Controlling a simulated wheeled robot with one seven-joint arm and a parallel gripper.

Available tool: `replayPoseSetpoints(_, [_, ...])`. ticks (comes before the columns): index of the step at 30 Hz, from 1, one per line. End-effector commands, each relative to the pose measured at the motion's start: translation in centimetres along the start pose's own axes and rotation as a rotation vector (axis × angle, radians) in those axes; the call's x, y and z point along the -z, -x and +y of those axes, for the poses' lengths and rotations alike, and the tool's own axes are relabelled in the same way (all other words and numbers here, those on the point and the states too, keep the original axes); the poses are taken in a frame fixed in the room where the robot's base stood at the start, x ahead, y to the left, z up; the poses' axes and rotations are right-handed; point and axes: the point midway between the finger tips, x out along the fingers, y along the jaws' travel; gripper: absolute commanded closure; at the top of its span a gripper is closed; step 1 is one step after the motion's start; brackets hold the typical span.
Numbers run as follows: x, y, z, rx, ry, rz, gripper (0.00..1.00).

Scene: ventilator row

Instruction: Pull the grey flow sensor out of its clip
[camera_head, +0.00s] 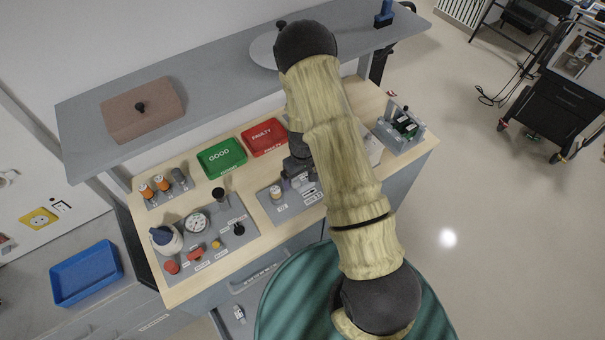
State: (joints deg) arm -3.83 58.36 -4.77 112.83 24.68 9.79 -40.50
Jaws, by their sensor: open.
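My gripper (289,174) is a dark shape below my pale-sleeved arm, over the back of a grey panel (268,209) on the wooden bench. It is open; its fingertips are small and partly hidden by the arm. Small whitish-grey parts (308,187) sit on this panel close by the gripper, and one of them may be the grey flow sensor in its clip. They are too small to tell apart, and I cannot tell whether the gripper touches any.
A green GOOD tray (222,157) and a red FAULTY tray (265,137) lie behind the panel. A left panel (225,225) carries a gauge and knobs. A grey shelf (215,72) overhangs the back.

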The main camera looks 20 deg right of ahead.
Motion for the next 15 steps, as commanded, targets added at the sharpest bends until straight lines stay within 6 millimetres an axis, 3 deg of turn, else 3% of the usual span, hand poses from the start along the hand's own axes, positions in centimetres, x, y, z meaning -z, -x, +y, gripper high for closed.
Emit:
replayPoseSetpoints(7, [0.02,-0.05,0.0,0.0,0.0,0.001,0.02])
replayPoseSetpoints(12, [0.02,-0.04,-0.01,0.0,0.0,0.001,0.35])
replayPoseSetpoints(15, [0.02,-0.03,0.0,0.0,0.0,0.001,0.5])
